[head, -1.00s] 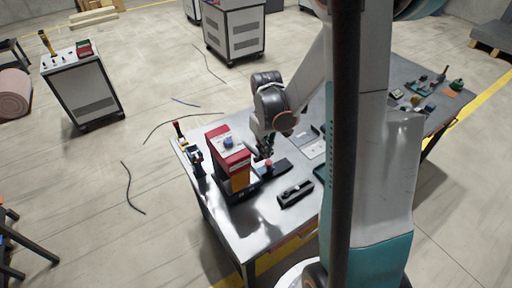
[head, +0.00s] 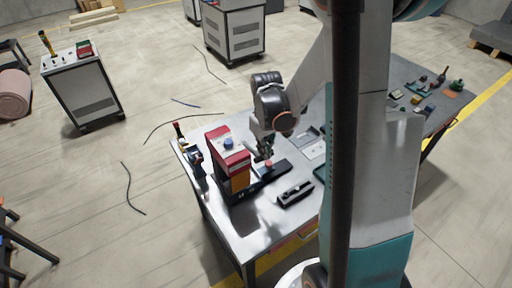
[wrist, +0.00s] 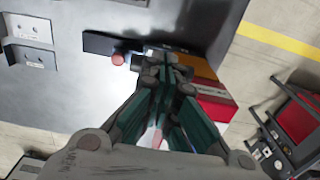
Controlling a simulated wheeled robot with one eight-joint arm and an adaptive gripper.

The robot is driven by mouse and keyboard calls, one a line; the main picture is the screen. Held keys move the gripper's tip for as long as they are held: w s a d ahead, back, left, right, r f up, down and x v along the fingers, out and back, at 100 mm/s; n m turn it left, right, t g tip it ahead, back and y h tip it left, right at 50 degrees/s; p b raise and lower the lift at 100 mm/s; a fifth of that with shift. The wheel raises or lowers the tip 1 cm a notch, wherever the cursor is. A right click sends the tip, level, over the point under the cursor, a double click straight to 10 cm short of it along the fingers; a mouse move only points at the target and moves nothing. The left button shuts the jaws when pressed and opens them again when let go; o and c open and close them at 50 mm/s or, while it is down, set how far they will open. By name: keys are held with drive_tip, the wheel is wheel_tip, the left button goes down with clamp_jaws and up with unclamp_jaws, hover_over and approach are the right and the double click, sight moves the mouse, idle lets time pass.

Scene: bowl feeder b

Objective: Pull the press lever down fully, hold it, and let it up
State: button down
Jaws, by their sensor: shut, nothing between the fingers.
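The press (head: 228,155) is a red and orange block with a blue knob on top, standing on a black base on the metal table. A round red knob (head: 268,163) shows beside it, over the black base; it also shows in the wrist view (wrist: 118,60). I cannot tell for certain whether this knob is the lever's end. My gripper (head: 262,156) is shut and empty, pointing down close to the right side of the press. In the wrist view its fingertips (wrist: 168,62) are right of the red knob, apart from it in the picture. The lever's arm is not clearly visible.
A black fixture (head: 295,193) lies on the table (head: 240,225) right of the press. A small dark device (head: 194,157) stands at the table's left edge. Grey panels (head: 312,143) lie behind my gripper. The table's front left is clear.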

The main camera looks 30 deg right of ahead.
drive_tip(key=shift+w, duration=0.25)
idle(0.3)
drive_tip(key=r+p, duration=0.1)
drive_tip(key=r, duration=0.1)
drive_tip(key=r+p, duration=0.1)
drive_tip(key=r, duration=0.1)
drive_tip(key=r+p, duration=0.1)
drive_tip(key=shift+w+r+p, duration=0.3)
drive_tip(key=shift+r+p, duration=0.1)
drive_tip(key=shift+a, duration=0.15)
idle(0.7)
